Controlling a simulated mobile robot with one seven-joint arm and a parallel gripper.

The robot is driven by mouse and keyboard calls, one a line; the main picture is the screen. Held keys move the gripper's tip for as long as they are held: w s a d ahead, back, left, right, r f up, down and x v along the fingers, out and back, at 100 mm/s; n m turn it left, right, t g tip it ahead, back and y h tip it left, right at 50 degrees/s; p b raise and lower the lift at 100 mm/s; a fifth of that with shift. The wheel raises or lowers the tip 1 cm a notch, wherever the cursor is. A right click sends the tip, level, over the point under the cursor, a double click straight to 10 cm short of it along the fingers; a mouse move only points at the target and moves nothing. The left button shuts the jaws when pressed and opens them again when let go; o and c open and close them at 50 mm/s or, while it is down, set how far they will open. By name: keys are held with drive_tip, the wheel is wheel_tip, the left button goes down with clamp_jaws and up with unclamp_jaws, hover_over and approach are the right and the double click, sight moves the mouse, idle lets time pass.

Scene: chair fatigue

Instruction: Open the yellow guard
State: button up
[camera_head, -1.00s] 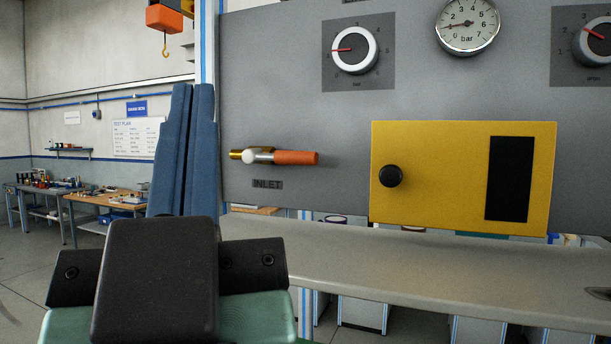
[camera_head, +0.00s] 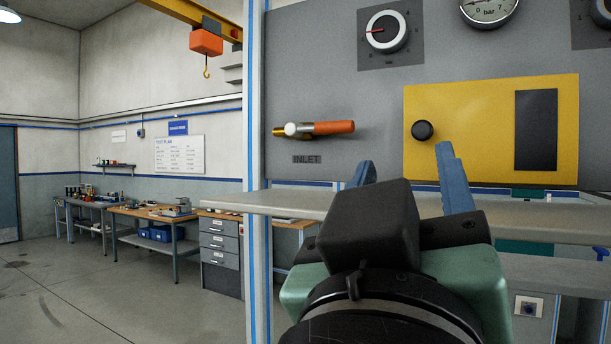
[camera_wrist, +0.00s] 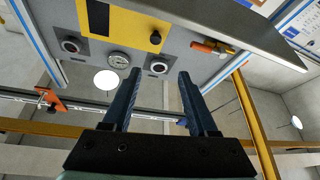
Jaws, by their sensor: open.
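The yellow guard (camera_head: 470,135) is a flat panel on the grey board, with a black knob (camera_head: 422,130) near its left edge and a dark slot (camera_head: 536,130) at its right. It looks closed. In the wrist view, which is upside down, the guard (camera_wrist: 125,22) shows at the top with its knob (camera_wrist: 155,38). My gripper (camera_head: 404,163) is open with its blue fingers spread and nothing between them. In the head view, the right fingertip overlaps the guard's lower left, just below and right of the knob. The wrist view shows the empty gap (camera_wrist: 158,75) apart from the knob.
A valve with an orange handle (camera_head: 333,127) sticks out left of the guard, above the INLET label. Dials (camera_head: 387,31) and a gauge (camera_head: 488,8) sit above. A grey shelf (camera_head: 290,203) runs below the board. Open floor lies to the left.

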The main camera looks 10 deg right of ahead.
sight(423, 132)
drive_tip(key=shift+g+h, duration=0.3)
drive_tip(key=p+x, duration=0.3)
drive_tip(key=x, duration=0.1)
drive_tip(key=p+x, duration=0.4)
drive_tip(key=d+f+p+x, duration=0.1)
drive_tip(key=p+x, duration=0.2)
drive_tip(key=x, duration=0.2)
drive_tip(key=shift+p, duration=0.35)
drive_tip(key=shift+s, duration=0.1)
clamp_jaws()
drive_tip(key=shift+f, duration=0.1)
idle(0.8)
